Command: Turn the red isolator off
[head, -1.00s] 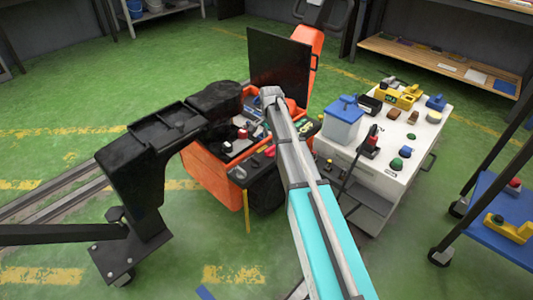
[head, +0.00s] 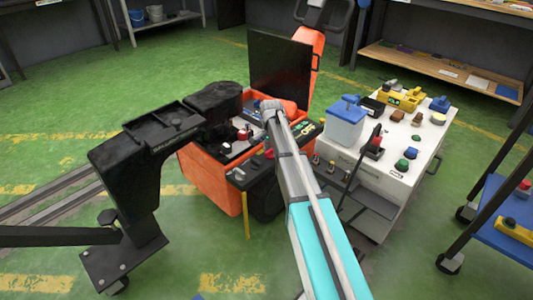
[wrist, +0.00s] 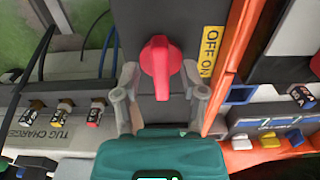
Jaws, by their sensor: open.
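The red isolator (wrist: 160,62) is a red knob on a dark panel, in the upper middle of the wrist view. Its long grip lies upright in the picture, its narrow end towards my gripper. A yellow label (wrist: 207,52) reading OFF and ON stands to its right. My gripper (wrist: 160,84) is open, one finger on each side of the knob's lower part. I cannot tell whether the fingers touch it. In the head view my arm reaches down to the orange tug (head: 212,180), and I cannot make out the isolator or fingers there.
Cables and a panel lettered TUG CHARGE (wrist: 42,135) lie left in the wrist view. Coloured connectors (wrist: 268,138) and an orange edge are close on the right. A black post (head: 135,185) stands left of the tug; a white cabinet (head: 372,180) stands right of it.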

